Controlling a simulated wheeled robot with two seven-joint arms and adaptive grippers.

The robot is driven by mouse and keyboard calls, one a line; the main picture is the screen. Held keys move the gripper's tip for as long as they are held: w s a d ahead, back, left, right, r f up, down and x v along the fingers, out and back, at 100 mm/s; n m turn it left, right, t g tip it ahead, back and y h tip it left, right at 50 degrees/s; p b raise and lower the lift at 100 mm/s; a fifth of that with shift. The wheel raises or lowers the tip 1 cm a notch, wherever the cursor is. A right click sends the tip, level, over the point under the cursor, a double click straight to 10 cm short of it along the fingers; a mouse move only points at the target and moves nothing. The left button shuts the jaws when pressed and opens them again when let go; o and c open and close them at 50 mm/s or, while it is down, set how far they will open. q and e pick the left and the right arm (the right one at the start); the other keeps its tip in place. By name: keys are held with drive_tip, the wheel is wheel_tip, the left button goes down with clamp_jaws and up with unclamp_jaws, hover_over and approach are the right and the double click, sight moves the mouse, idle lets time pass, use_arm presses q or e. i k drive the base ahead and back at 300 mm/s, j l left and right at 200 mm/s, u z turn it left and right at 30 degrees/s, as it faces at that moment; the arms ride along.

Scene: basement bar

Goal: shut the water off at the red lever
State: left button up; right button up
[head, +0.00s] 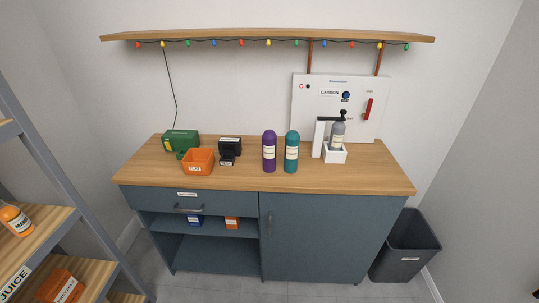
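The red lever (367,109) is on the right side of a white panel (299,122) that stands against the wall at the back right of the counter. The lever looks close to upright, with a slight tilt. A dark round knob (346,96) and small red and black round marks are on the same panel. Two brown pipes (310,57) run up from the panel to the shelf.
The counter (228,181) holds purple (269,151) and teal (291,153) bottles, an orange bin (198,162), a green box (180,141), a black machine (230,147) and a grey dispenser bottle (337,135) before the panel. A dark waste bin (405,246) stands right; shelving is left.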

sight(366, 116)
drive_tip(key=i+l+z, duration=0.25)
drive_tip(key=i+l, duration=0.15)
drive_tip(key=i+l+z, duration=0.25)
drive_tip(key=i, duration=0.2)
